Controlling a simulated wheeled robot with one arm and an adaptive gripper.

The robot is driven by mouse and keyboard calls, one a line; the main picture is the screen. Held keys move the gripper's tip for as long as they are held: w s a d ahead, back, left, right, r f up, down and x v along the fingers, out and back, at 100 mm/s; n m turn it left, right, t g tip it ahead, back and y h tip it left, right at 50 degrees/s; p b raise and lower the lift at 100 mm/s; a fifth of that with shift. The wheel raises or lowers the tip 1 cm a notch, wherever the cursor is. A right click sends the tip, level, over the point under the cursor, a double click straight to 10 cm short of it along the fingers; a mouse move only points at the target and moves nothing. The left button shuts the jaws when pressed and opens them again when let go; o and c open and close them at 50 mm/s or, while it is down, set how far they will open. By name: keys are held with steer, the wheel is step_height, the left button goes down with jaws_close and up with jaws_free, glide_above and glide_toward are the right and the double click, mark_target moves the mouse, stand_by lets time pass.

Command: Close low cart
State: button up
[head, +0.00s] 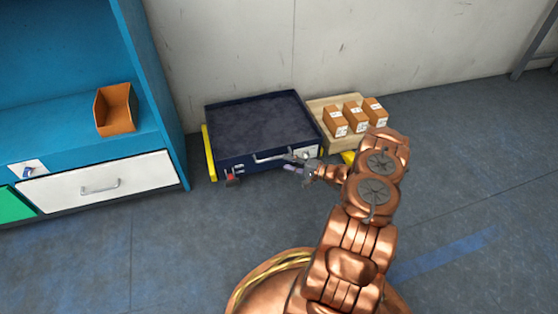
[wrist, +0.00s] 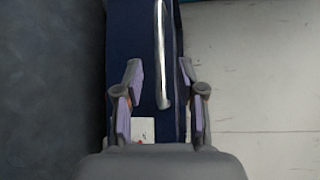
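The low cart (head: 262,124) is a dark blue box-shaped unit on the floor against the wall. Its front carries a silver bar handle (head: 272,157), which also shows in the wrist view (wrist: 161,55). A white label sits on its front (wrist: 144,128). My gripper (head: 296,165) is at the right part of the cart's front, near the handle's right end. In the wrist view my gripper (wrist: 160,100) has its two fingers apart, with the handle's end between or just beyond them. I cannot tell whether they touch it.
A wooden pallet (head: 318,105) with several brown boxes (head: 355,114) stands right of the cart. A blue shelf unit (head: 165,95) with an orange bin (head: 115,109) and a white drawer (head: 100,183) stands left. The grey floor in front is clear.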

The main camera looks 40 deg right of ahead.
steer(key=shift+v, duration=2)
